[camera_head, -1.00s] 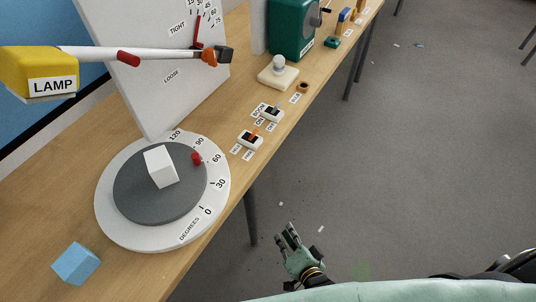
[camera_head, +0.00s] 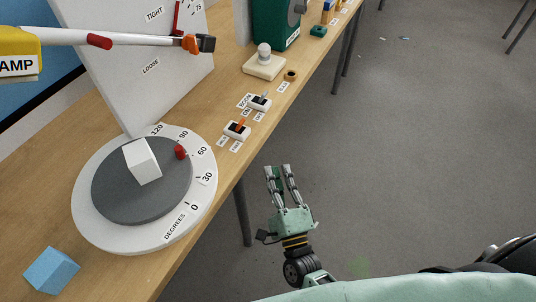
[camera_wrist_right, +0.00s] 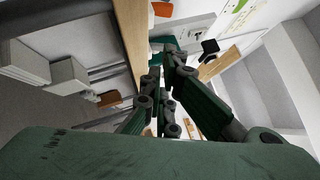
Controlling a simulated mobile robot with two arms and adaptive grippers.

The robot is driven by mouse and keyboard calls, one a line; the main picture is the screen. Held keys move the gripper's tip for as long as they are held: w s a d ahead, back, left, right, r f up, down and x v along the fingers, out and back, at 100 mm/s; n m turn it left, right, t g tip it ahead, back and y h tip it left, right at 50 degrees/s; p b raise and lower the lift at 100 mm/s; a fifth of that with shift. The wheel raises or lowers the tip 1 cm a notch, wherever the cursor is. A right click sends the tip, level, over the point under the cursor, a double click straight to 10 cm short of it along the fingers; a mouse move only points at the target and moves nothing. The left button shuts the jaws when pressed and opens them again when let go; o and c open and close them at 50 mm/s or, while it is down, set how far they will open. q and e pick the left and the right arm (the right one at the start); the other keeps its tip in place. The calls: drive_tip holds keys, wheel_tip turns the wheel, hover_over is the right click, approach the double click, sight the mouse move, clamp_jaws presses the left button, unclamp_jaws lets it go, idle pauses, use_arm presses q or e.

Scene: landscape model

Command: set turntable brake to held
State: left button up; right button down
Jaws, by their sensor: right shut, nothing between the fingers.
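The turntable (camera_head: 90,222) is a dark grey disc on a white ring marked in degrees, with a white block (camera_head: 142,161) and a red knob (camera_head: 180,152) on it. Beside it on the bench is a small white switch with an orange lever (camera_head: 238,127); its labels are too small to read. A similar switch with a grey lever (camera_head: 260,101) sits just beyond. My right gripper (camera_head: 278,168) is shut and empty, off the bench's front edge, right of and nearer than the orange-lever switch, touching nothing. Its fingers also show in the wrist view (camera_wrist_right: 163,72). My left gripper is out of view.
A yellow lamp head (camera_head: 18,55) and its white arm (camera_head: 140,38) reach over the bench at upper left. A tilted white panel (camera_head: 140,85) stands behind the turntable. A blue cube (camera_head: 52,270) lies at front left. The floor right of the bench is largely clear.

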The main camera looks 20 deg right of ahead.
sight(257, 141)
drive_tip(key=x, duration=0.3)
drive_tip(key=a+x, duration=0.1)
drive_tip(key=x, duration=0.3)
drive_tip(key=a+x, duration=0.1)
drive_tip(key=x, duration=0.3)
drive_tip(key=shift+w+a+r+p, duration=0.1)
drive_tip(key=shift+r+p, duration=0.2)
drive_tip(key=shift+r, duration=0.05)
drive_tip(key=shift+w+a+r, duration=0.15)
drive_tip(key=shift+w+a, duration=0.1)
drive_tip(key=shift+a, duration=0.05)
